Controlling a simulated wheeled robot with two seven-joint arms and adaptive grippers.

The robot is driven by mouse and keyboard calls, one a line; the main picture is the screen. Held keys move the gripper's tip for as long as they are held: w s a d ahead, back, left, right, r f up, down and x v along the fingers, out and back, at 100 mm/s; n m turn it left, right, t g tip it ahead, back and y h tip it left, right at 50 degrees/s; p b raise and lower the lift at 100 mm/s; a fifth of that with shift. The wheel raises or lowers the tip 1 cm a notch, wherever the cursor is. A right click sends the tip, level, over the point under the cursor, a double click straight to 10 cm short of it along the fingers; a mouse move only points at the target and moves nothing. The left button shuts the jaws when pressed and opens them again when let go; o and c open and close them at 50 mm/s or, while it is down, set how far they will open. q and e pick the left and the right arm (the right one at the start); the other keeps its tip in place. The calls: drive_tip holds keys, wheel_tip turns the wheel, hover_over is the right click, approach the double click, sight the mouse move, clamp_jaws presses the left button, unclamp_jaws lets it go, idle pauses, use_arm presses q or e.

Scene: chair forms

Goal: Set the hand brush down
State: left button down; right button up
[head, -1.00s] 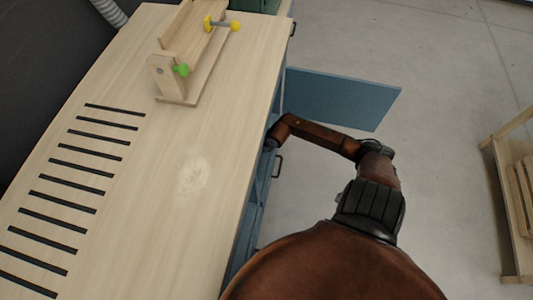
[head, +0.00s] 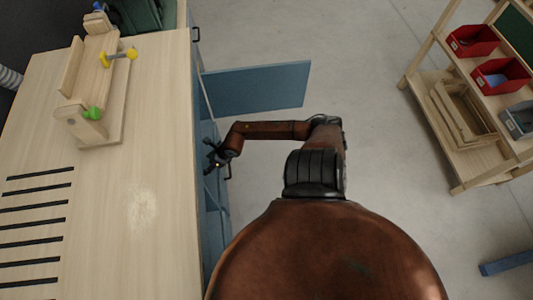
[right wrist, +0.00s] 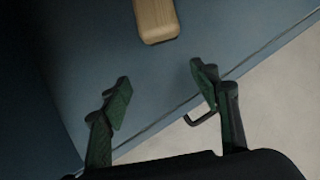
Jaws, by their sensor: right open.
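The hand brush (right wrist: 155,18) shows in the right wrist view only as a light wooden, rounded end at the top edge. It lies on a blue-grey surface (right wrist: 80,45), apparently inside the blue cabinet, and the rest of it is out of frame. My right gripper (right wrist: 160,88) is open and empty, its two fingers short of the wooden end with a gap between. In the head view my right gripper (head: 215,157) is at the cabinet's open side, beside the bench edge. The brush is hidden there. My left gripper is not in view.
The blue cabinet door (head: 255,88) stands open just beyond my right arm. The wooden bench top (head: 150,230) carries a wooden clamp fixture (head: 93,115). A wooden rack (head: 470,160) with red bins (head: 472,40) stands at right. The grey floor between is clear.

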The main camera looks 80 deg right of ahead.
drive_tip(key=a+r+m, duration=0.1)
drive_tip(key=a, duration=0.1)
drive_tip(key=w+a+m+t+y, duration=0.1)
drive_tip(key=a, duration=0.2)
drive_tip(key=a+r+t+y, duration=0.1)
drive_tip(key=a, duration=0.1)
drive_tip(key=shift+w+a+r+m, duration=0.2)
drive_tip(key=shift+r+m, duration=0.1)
drive_tip(key=shift+m, duration=0.1)
wheel_tip(320, 180, up, 6)
drive_tip(key=m+t+h, duration=0.2)
drive_tip(key=m+t, duration=0.2)
drive_tip(key=m, duration=0.6)
drive_tip(key=s+d+f+m+g+h, duration=0.2)
drive_tip(key=s+f+m+g, duration=0.1)
drive_tip(key=s+f+m, duration=0.4)
drive_tip(key=s+d+f+m+g+h, duration=0.2)
drive_tip(key=s+f+m+g+h, duration=0.15)
drive_tip(key=s+m, duration=0.5)
drive_tip(key=s+a+f+m+g+y, duration=0.3)
drive_tip(key=s+a+f, duration=0.2)
drive_tip(key=s+a, duration=0.3)
drive_tip(key=s+a+f+m+g+y, duration=0.3)
drive_tip(key=s+a+f, duration=0.2)
drive_tip(key=s+a, duration=0.3)
drive_tip(key=s, duration=0.3)
drive_tip(key=shift+s+a+f+g, duration=0.15)
drive_tip(key=shift+s+a+g, duration=0.15)
drive_tip(key=shift+g, duration=0.05)
